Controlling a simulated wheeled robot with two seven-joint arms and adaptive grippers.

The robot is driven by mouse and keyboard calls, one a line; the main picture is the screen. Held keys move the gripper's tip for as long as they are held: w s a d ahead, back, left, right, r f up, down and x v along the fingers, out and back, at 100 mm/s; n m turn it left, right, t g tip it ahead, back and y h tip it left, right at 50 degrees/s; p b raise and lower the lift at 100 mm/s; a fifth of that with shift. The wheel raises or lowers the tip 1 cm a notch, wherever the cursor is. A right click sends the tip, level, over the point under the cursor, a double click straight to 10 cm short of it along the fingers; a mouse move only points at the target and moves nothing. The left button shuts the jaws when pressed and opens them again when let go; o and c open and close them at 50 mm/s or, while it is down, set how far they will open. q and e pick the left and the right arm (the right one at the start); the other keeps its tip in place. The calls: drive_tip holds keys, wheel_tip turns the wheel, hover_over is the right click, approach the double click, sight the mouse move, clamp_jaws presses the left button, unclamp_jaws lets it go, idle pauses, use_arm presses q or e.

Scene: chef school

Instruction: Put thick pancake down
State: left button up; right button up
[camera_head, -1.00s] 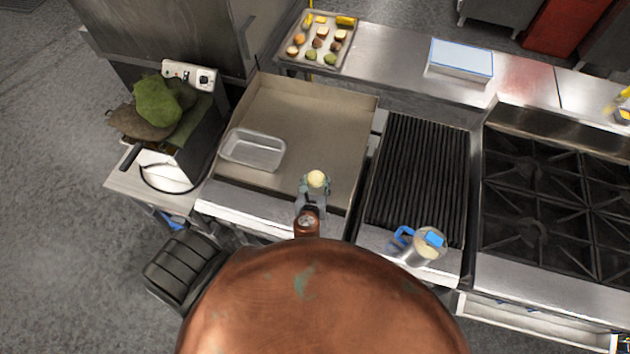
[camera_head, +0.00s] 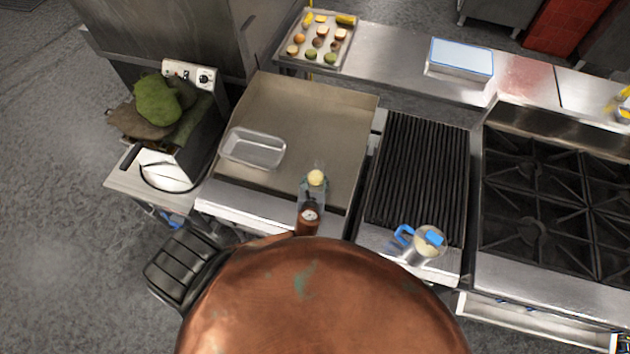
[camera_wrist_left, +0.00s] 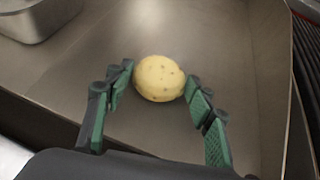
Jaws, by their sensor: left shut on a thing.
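The thick pancake (camera_wrist_left: 160,78) is a small, round, pale yellow piece with darker specks. In the head view the pancake (camera_head: 316,178) shows over the front part of the flat griddle (camera_head: 300,120). My left gripper (camera_wrist_left: 158,82) has its green-padded fingers on either side of the pancake and is shut on it. It also shows in the head view (camera_head: 314,186). I cannot tell whether the pancake touches the griddle surface. My right gripper is not in view.
A clear rectangular container (camera_head: 253,149) stands on the griddle's left side. A ribbed grill (camera_head: 420,170) lies to the right, with a clear, blue-handled jug (camera_head: 424,246) at its front. A tray of food (camera_head: 318,39) stands behind. The griddle's middle and back are clear.

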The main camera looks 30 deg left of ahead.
use_arm(q)
drive_tip(key=shift+f, duration=0.1)
drive_tip(key=o, duration=1.2)
drive_tip(key=shift+s, duration=0.1)
drive_tip(key=v, duration=1.2)
